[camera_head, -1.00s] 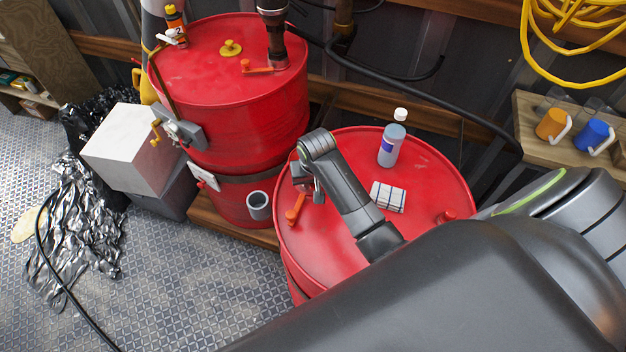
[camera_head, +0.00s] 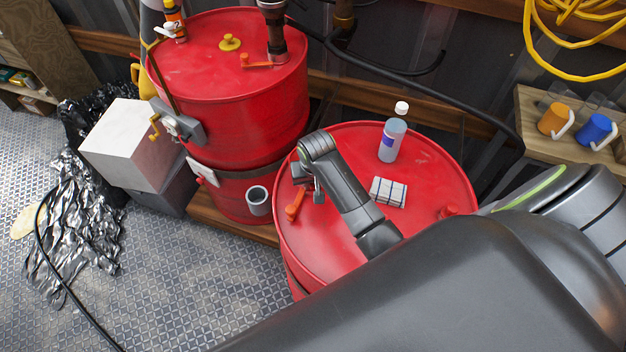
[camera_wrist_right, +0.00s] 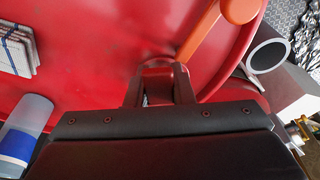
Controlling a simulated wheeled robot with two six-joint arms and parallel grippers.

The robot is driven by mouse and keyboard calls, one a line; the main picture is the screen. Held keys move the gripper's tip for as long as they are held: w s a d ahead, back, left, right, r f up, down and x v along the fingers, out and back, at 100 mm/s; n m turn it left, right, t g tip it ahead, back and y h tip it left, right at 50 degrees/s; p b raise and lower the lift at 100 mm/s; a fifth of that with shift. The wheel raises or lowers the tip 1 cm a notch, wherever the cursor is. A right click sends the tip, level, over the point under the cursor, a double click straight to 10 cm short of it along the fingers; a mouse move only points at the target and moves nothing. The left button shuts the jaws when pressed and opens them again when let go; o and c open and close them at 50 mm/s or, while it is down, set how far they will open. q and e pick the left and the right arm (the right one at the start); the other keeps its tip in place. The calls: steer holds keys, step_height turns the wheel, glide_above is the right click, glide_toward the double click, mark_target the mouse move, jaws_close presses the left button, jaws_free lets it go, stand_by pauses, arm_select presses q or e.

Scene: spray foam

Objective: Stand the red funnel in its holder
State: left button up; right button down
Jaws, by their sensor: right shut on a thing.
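My right gripper (camera_head: 304,186) is low over the left part of the front red drum's lid. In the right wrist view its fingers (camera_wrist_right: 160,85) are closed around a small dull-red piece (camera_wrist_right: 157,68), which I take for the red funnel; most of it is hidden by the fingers. An orange, handle-like thing (camera_head: 295,206) lies beside the gripper and shows in the wrist view (camera_wrist_right: 215,30) too. A grey ring-shaped cup (camera_head: 258,200), possibly the holder, sits on the rear drum's side left of the gripper, also in the wrist view (camera_wrist_right: 268,55). My left gripper is not in view.
A grey bottle with white cap (camera_head: 392,141) and a folded checked cloth (camera_head: 388,192) are on the front drum's lid (camera_head: 425,165). The taller rear drum (camera_head: 240,120) has a yellow plug and orange lever on top. A white box (camera_head: 122,140) stands left.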

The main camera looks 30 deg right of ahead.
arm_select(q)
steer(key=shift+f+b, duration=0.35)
arm_select(e)
steer(key=shift+x, duration=0.9)
steer(key=c, duration=1.2)
jaws_free()
steer(key=shift+s, duration=0.15)
steer(key=shift+o, duration=0.2)
steer(key=shift+r, duration=0.1)
